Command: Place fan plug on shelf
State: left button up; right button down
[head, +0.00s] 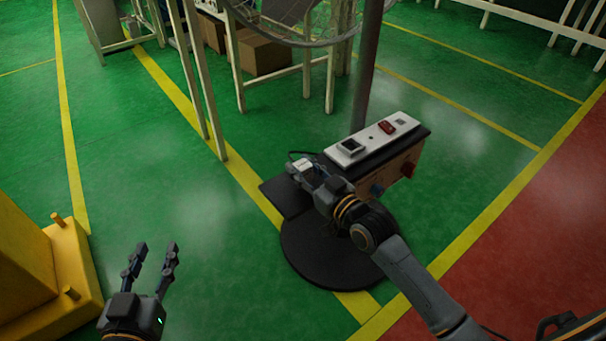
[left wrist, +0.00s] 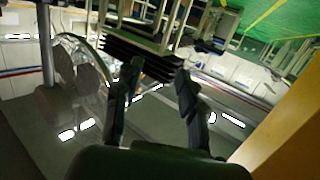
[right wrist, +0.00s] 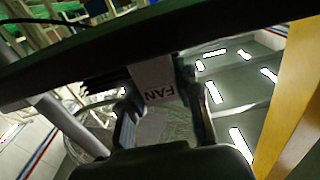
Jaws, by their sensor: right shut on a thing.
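My right gripper (head: 308,178) is shut on the fan plug (head: 302,164), a small white block with a dark cable. In the right wrist view the plug's label (right wrist: 158,94) reads "FAN", between the fingers. The plug is over or beside a small dark shelf (head: 283,200) at the left of the socket box; I cannot tell whether it touches. The socket box (head: 352,148) has a white top with a black socket and a red switch. My left gripper (head: 156,250) is open and empty, low at the left, far from the plug.
A dark pole (head: 367,75) rises behind the box, with a fan cage (head: 290,30) above. A round black base (head: 305,258) lies below. A yellow block with pegs (head: 75,275) stands at left. Pale frames and cardboard boxes (head: 262,55) are behind. The green floor between is clear.

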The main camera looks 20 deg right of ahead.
pick_arm(q)
jog(key=shift+w+d+r+t, duration=0.15)
jog(key=shift+r+t, duration=0.25)
jog(key=shift+r, duration=0.25)
jog(key=shift+w+d+r+t, duration=0.1)
jog(key=shift+r+t, duration=0.3)
jog(key=shift+r, duration=0.2)
pick_arm(e)
jog(key=shift+f, duration=0.5)
pick_arm(q)
jog(key=shift+r, duration=0.1)
pick_arm(e)
jog(key=shift+f, duration=0.1)
pick_arm(q)
jog(key=shift+r+h, duration=0.15)
jog(key=shift+h, duration=0.15)
pick_arm(e)
jog(key=c, duration=1)
grip_release()
jog(key=shift+o, duration=0.2)
